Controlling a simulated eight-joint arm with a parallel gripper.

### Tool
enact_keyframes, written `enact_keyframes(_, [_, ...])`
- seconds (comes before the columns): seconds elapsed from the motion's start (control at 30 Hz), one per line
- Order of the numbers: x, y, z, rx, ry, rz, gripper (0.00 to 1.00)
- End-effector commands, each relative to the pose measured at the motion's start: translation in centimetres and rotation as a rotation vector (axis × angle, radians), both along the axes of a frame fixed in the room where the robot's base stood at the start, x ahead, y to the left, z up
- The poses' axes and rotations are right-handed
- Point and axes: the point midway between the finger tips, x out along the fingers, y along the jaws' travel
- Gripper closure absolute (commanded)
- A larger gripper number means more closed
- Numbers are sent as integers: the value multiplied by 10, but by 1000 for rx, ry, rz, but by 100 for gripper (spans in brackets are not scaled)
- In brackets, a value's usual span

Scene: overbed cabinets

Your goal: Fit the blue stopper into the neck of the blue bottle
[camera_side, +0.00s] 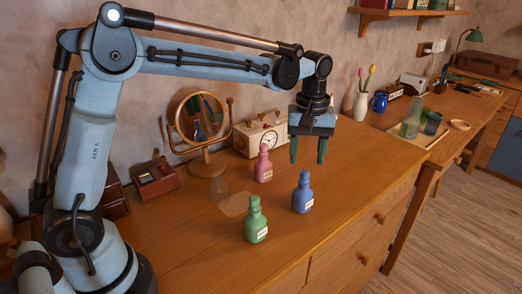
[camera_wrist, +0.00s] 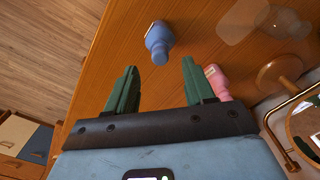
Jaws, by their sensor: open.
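The blue bottle (camera_side: 302,197) stands upright on the wooden cabinet top, with a pale label on its front. A rounded blue piece (camera_side: 304,175) shows at its top; I cannot tell whether this is the stopper or part of the neck. No separate blue stopper is visible. My gripper (camera_side: 308,158) is open and empty, pointing down above and behind the blue bottle. In the wrist view the blue bottle (camera_wrist: 158,34) lies just beyond the gap between the green fingertips (camera_wrist: 159,68), apart from both.
A green bottle (camera_side: 256,222) stands front left of the blue one. A pink bottle (camera_side: 263,167) stands behind, near my right finger in the wrist view. The surface right of the blue bottle is clear.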

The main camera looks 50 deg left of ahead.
Motion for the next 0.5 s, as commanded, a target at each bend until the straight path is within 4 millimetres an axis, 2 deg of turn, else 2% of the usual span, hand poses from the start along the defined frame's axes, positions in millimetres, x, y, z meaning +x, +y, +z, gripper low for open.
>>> enact_keyframes(0.1, [0,0,24,0,0,0,47])
enact_keyframes(0.3, [0,0,57,0,0,0,47])
enact_keyframes(0.5, [0,0,76,0,0,0,47])
